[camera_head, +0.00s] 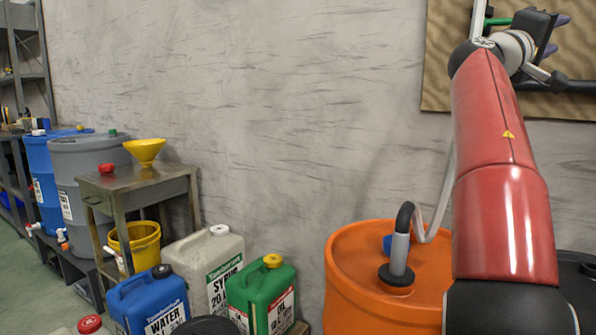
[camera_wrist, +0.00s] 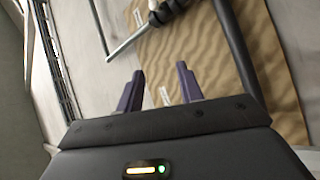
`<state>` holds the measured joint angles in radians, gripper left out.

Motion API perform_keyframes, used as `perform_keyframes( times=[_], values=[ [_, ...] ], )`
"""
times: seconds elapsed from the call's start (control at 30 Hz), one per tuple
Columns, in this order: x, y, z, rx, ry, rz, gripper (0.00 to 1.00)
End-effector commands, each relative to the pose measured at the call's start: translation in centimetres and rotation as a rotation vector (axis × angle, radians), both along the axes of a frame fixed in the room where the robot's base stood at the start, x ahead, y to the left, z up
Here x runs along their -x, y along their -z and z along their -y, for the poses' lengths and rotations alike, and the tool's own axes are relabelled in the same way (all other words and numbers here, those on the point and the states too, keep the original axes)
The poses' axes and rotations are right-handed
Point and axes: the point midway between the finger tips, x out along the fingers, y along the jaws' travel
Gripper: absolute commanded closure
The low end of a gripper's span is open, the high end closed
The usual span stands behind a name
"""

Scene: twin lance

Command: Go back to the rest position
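My red arm reaches up at the right of the head view. My gripper (camera_head: 556,36) is high in front of the brown board, with its two purple fingers apart. The wrist view also shows my gripper (camera_wrist: 160,72) open, with nothing held between the fingers. A lance (camera_head: 400,254) with a grey body and black bent top stands in the top of the orange drum (camera_head: 345,290). A pale hose (camera_head: 444,190) runs up from it and passes partly behind my arm.
The brown board (camera_head: 436,60) hangs on the wall; it also shows in the wrist view (camera_wrist: 200,55). A dark drum (camera_head: 580,270) stands at the lower right. A metal table (camera_head: 150,180) with a yellow funnel (camera_head: 145,150), several canisters and drums stand left. The middle wall is bare.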

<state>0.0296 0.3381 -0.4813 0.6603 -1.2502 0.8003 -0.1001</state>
Motion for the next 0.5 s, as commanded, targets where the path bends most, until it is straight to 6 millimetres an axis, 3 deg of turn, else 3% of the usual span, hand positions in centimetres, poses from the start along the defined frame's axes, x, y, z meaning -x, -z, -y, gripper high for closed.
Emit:
perform_keyframes(
  times=[0.27, 0.37, 0.5],
  values=[
    [1.0, 5.1, 1.4, -0.229, -0.1, -0.004, 0.63],
    [1.4, 8.0, 1.2, -0.344, -0.15, -0.009, 0.63],
    [2.6, 13.9, -0.7, -0.559, -0.247, -0.026, 0.63]
  ],
)
